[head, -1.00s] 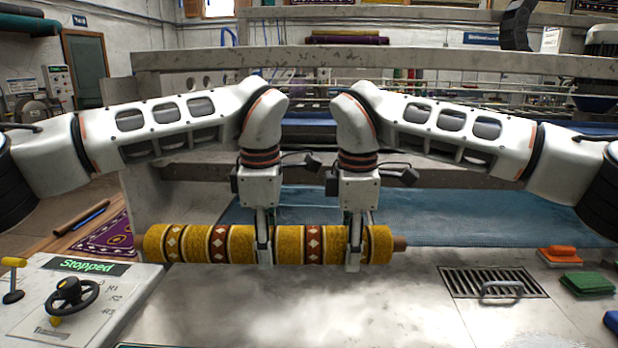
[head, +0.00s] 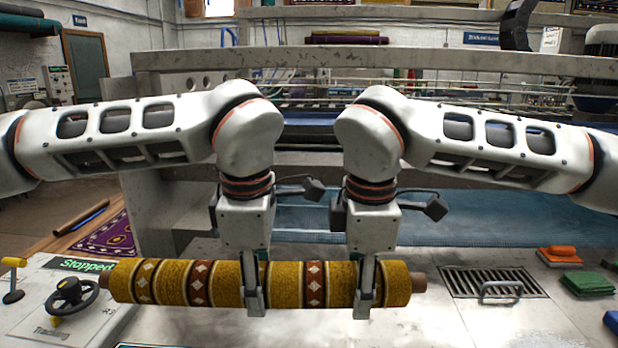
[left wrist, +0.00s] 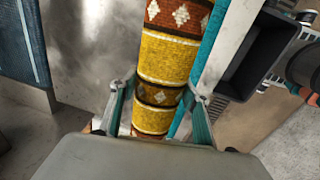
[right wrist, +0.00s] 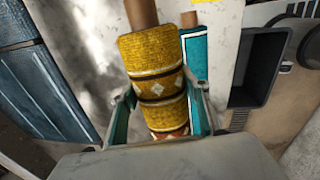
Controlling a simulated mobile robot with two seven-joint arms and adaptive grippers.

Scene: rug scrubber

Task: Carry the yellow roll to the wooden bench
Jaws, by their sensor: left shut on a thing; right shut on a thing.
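The yellow roll (head: 222,284), a patterned carpet with red-brown bands and white diamonds, lies level across both grippers in the head view. Its brown core sticks out at the right end. My left gripper (head: 254,303) is shut on it near the middle; my right gripper (head: 366,303) is shut on it near the right end. The roll shows between the fingers in the left wrist view (left wrist: 166,65) and right wrist view (right wrist: 152,55). A brown wooden surface (head: 62,241), which looks like the bench, is at the left, with a purple patterned rug (head: 105,236) on it.
A control panel with a "Stopped" display (head: 84,264) and black wheel stands at the front left. A teal roll (right wrist: 194,85) shows beyond the yellow one in the right wrist view.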

